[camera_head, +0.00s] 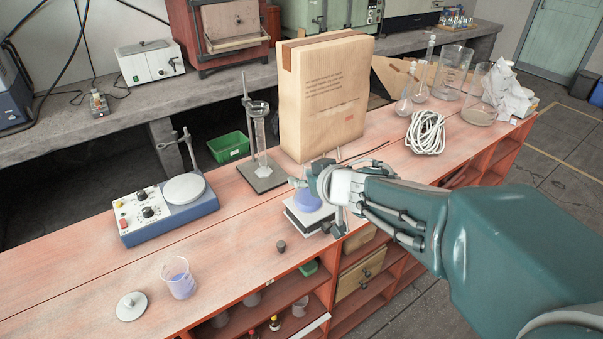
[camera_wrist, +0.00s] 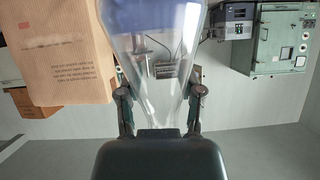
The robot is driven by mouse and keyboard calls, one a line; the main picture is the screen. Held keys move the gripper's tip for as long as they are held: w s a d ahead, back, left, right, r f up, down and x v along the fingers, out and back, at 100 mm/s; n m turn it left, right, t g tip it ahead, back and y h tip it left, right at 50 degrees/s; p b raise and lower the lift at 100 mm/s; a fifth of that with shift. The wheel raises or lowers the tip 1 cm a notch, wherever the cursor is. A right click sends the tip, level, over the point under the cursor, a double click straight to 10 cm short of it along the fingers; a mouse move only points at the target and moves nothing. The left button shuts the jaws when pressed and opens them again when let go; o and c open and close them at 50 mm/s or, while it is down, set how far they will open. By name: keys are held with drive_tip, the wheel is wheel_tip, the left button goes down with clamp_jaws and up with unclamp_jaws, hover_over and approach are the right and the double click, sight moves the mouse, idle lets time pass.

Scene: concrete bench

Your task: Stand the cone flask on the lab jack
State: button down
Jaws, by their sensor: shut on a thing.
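The cone flask (camera_head: 306,200) holds blue-violet liquid and looks upright at the front edge of the bench. The lab jack (camera_head: 302,222) is directly below it, its pale top partly covered by the flask. I cannot tell for sure whether the flask's base touches the top. My gripper (camera_head: 325,182) is shut on the flask's neck, coming in from the right and hiding part of it. In the wrist view, the clear flask (camera_wrist: 160,45) runs between the two fingers (camera_wrist: 161,94), with its wider body towards the top of the picture.
A tall paper sack (camera_head: 325,100) stands behind the jack. A stand with a glass cylinder (camera_head: 260,140) is to its left. A hotplate (camera_head: 168,212), a beaker (camera_head: 179,278) and a small dark stopper (camera_head: 281,246) are further left. Coiled rope (camera_head: 426,133) lies right.

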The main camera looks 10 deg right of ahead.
drive_tip(key=w+d+f, duration=0.1)
drive_tip(key=w+f, duration=0.1)
drive_tip(key=w, duration=0.1)
drive_tip(key=w+d+f, duration=0.1)
drive_tip(key=w+f, duration=0.2)
drive_tip(key=w, duration=0.1)
drive_tip(key=w+d+f, duration=0.1)
drive_tip(key=w+f, duration=0.2)
drive_tip(key=shift+w+d, duration=0.1)
drive_tip(key=shift+w, duration=0.15)
drive_tip(key=shift+w+d+f, duration=0.1)
drive_tip(key=shift+w+f, duration=0.25)
drive_tip(key=shift+f, duration=1.6)
drive_tip(key=shift+c, duration=1.2)
unclamp_jaws()
drive_tip(key=shift+f, duration=0.1)
